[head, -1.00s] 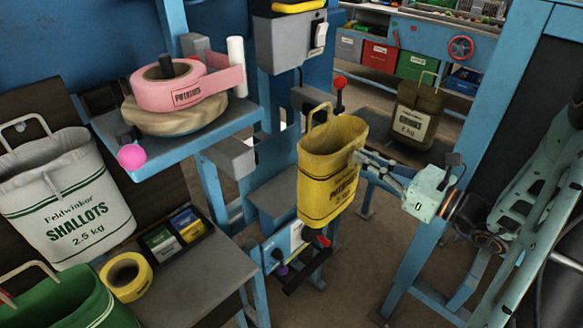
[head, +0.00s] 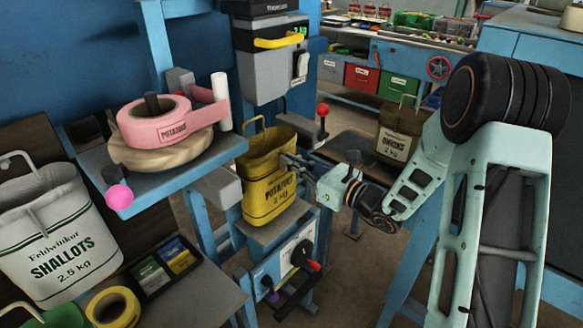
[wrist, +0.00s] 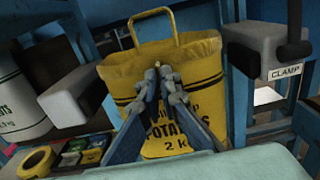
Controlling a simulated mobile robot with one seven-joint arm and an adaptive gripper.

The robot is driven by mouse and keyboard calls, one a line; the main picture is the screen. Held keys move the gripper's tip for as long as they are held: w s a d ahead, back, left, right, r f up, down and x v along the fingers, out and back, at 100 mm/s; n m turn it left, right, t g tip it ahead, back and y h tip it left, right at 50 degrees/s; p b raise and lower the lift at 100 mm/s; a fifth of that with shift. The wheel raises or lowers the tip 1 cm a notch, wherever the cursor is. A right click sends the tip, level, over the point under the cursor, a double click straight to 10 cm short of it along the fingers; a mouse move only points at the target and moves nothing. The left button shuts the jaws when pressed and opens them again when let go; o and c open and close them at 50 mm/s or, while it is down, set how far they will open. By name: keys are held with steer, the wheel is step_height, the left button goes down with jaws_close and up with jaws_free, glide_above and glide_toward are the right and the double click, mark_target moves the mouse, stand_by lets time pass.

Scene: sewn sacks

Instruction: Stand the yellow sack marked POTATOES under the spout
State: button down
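The yellow sack marked POTATOES (head: 268,190) is upright, open at the top with its loop handle raised. It is below the grey machine head (head: 268,72) with the yellow bar, over a grey platform (head: 283,232); whether its base touches the platform is unclear. My gripper (head: 288,161) is at the sack's right side in the head view. In the wrist view my gripper (wrist: 158,76) has its fingers close together on the near wall of the yellow sack (wrist: 190,62). The spout's mouth is not clearly visible.
Grey clamp blocks stand left (wrist: 72,98) and right (wrist: 268,50) of the sack. A red-knobbed lever (head: 322,110) is beside it. A shelf with pink tape (head: 155,125) and a SHALLOTS sack (head: 55,235) are left; a brown sack (head: 400,132) stands behind right.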

steer(key=shift+f, duration=1)
steer(key=shift+f, duration=0.2)
steer(key=c, duration=2.2)
jaws_free()
steer(key=shift+o, duration=0.2)
steer(key=shift+r, duration=0.15)
steer(key=b+v, duration=0.1)
steer(key=v, duration=1.1)
